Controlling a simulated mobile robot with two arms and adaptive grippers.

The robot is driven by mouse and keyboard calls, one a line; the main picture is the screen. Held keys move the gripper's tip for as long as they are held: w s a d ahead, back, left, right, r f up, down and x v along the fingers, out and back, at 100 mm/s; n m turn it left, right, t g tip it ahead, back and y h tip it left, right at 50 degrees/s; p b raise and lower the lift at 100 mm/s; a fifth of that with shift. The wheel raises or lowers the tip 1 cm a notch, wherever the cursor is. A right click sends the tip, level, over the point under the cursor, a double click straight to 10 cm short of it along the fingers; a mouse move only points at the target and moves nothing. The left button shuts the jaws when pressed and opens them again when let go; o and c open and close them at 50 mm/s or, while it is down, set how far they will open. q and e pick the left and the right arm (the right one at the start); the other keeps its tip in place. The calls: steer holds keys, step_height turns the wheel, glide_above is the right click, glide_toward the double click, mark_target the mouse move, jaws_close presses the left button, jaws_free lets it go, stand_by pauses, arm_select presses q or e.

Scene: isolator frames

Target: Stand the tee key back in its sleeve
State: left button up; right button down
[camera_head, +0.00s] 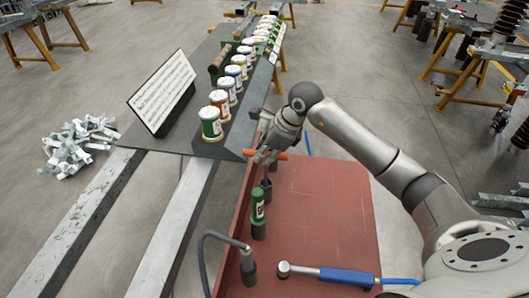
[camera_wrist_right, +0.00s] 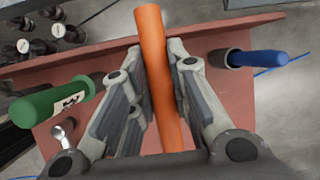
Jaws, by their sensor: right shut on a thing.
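The tee key's orange crossbar (camera_head: 281,156) shows at the far end of the red tray (camera_head: 320,215). My right gripper (camera_head: 266,153) is shut on it. In the right wrist view the orange bar (camera_wrist_right: 158,75) runs between the two fingers of my right gripper (camera_wrist_right: 156,85). A thin grey shank drops below the bar to a dark upright sleeve (camera_head: 267,189) on the tray. I cannot tell how far the shank's tip is inside the sleeve. My left gripper is not in view.
A green-handled tool (camera_head: 258,205) stands in its holder nearer me. A blue-handled wrench (camera_head: 345,276) lies at the tray's front. A dark cabled tool (camera_head: 247,265) stands at the left edge. Several labelled cans (camera_head: 211,124) line a dark shelf. The tray's right half is clear.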

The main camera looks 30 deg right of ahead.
step_height(320, 180, down, 3)
steer(key=b, duration=0.2)
steer(key=shift+f+b, duration=0.2)
steer(key=shift+b, duration=0.15)
steer(key=c, duration=1.3)
jaws_free()
steer(key=v, duration=1.2)
steer(key=shift+d, duration=0.1)
